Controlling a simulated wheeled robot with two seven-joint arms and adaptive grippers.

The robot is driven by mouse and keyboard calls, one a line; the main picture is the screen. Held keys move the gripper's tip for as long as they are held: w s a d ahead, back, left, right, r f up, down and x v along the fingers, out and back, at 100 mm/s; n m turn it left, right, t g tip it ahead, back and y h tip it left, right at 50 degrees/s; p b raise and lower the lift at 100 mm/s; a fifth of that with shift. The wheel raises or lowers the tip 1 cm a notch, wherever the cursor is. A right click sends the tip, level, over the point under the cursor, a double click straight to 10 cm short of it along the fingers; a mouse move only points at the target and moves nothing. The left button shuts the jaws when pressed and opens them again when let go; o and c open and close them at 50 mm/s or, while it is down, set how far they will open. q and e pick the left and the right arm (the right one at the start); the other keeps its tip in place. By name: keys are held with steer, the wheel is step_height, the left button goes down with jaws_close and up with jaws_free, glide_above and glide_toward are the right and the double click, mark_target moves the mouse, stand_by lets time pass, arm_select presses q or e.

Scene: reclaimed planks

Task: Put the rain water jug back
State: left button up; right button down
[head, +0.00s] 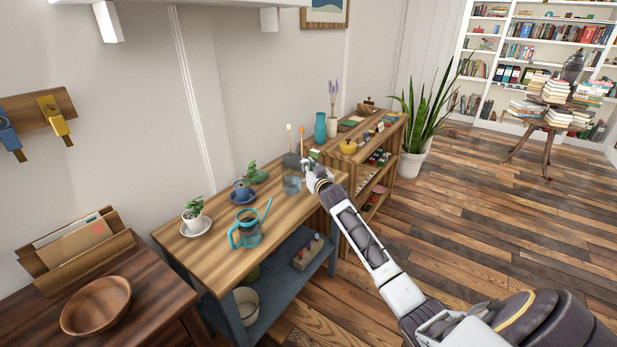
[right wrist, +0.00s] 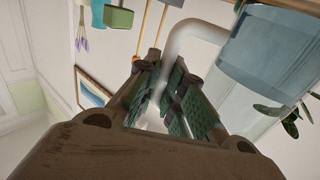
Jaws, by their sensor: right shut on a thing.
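The rain water jug (head: 292,185) is a clear vessel holding bluish water, near the far end of the wooden bench (head: 200,251). The right wrist view shows its clear wall and water (right wrist: 265,62) and its pale curved handle. My right gripper (head: 312,172) is at the jug's right side. In the right wrist view its green-padded fingers (right wrist: 172,98) are shut around the handle. I cannot tell whether the jug touches the bench top. My left gripper is not in view.
A teal-handled watering can (head: 249,231) stands nearer on the bench. Potted plants (head: 193,215), (head: 243,190) stand along the wall side. A dark pot with upright tools (head: 293,160) is just behind the jug. A shelf unit (head: 365,150) adjoins the far end.

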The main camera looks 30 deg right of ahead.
steer(key=shift+f, duration=0.35)
step_height(320, 180, down, 2)
steer(key=shift+f+b, duration=0.2)
steer(key=shift+b, duration=0.25)
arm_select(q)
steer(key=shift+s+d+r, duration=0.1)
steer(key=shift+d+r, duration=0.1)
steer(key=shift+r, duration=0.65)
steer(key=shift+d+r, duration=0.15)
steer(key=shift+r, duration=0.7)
arm_select(e)
steer(key=shift+f, duration=0.45)
steer(key=c, duration=1.9)
jaws_free()
steer(key=shift+f, duration=0.2)
steer(key=o, duration=0.4)
steer(key=shift+r, duration=0.15)
